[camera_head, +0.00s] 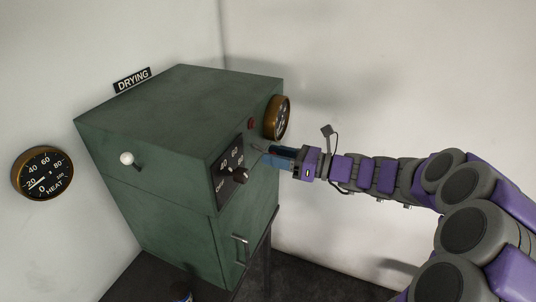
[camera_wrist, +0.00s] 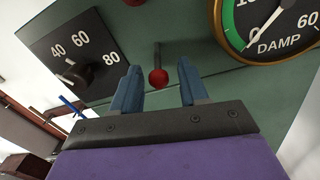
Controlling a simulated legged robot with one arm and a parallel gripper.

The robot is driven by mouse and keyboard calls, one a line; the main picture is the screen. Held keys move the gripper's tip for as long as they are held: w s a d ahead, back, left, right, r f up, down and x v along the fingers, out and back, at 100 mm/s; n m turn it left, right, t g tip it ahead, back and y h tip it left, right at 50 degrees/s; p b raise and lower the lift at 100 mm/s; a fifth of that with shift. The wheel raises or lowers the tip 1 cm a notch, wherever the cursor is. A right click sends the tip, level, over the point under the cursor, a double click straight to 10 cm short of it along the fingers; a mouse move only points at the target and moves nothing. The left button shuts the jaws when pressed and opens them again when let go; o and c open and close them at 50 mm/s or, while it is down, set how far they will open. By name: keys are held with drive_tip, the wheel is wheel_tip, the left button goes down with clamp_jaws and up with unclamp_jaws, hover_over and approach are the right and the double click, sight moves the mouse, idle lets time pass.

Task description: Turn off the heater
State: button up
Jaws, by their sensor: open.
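The heater is a green cabinet (camera_head: 150,120) with a DRYING sign at its top edge. Its front has a black dial plate marked OFF, 40, 60 and 80 with a dark knob (camera_head: 240,175); the knob also shows at left in the wrist view (camera_wrist: 78,76). A small lever with a red ball tip (camera_wrist: 158,78) sticks out right of the dial. My gripper (camera_head: 272,154) is at the cabinet front, right of the knob. In the wrist view its blue fingers (camera_wrist: 161,75) are open, with the red ball between them in the picture. Contact cannot be told.
A round brass DAMP gauge (camera_wrist: 262,25) sits upper right of the lever, close to my fingers. A red lamp (camera_head: 251,124) is above. A white-ball lever (camera_head: 127,159) is on the cabinet's left side. A HEAT gauge (camera_head: 42,173) hangs on the left wall. A door handle (camera_head: 240,238) protrudes below.

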drive_tip(key=shift+x, duration=1.2)
drive_tip(key=shift+c, duration=0.3)
clamp_jaws()
